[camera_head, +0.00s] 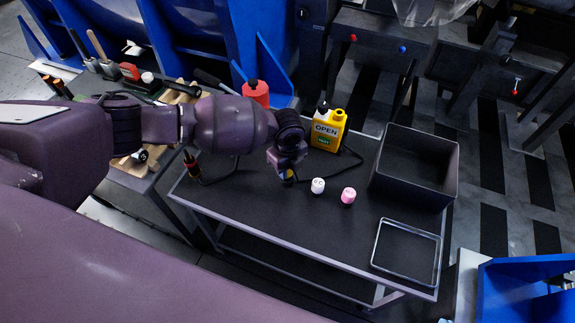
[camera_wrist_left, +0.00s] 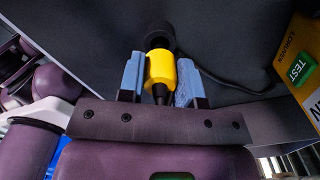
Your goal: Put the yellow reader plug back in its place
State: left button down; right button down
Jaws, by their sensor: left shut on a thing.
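My left gripper (camera_head: 287,176) is shut on the yellow plug (camera_wrist_left: 161,70), low over the dark table top (camera_head: 262,212). A black cable (camera_wrist_left: 232,86) runs from near the plug toward the yellow reader. The reader (camera_head: 337,132), with an OPEN display and a green label, stands upright at the table's back, right of the gripper; part of it also shows in the left wrist view (camera_wrist_left: 284,72). My right gripper is not in view.
A white cap-like piece (camera_head: 318,186) and a pink one (camera_head: 348,196) stand right of the gripper. A red container (camera_head: 256,93) stands behind my arm. The table's front middle is clear.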

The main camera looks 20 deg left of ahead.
pick_arm(q)
jog(key=shift+f, duration=0.4)
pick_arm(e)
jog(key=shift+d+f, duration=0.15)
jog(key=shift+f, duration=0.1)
pick_arm(q)
jog(key=shift+f, duration=0.3)
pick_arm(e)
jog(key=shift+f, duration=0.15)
pick_arm(q)
jog(key=shift+f+b, duration=0.45)
jog(key=shift+f, duration=0.1)
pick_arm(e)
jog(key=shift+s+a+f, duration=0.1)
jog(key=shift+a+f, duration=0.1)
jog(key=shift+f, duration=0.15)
pick_arm(q)
jog(key=c, duration=1.1)
grip_release()
jog(key=o, duration=0.4)
jog(key=shift+r, duration=0.1)
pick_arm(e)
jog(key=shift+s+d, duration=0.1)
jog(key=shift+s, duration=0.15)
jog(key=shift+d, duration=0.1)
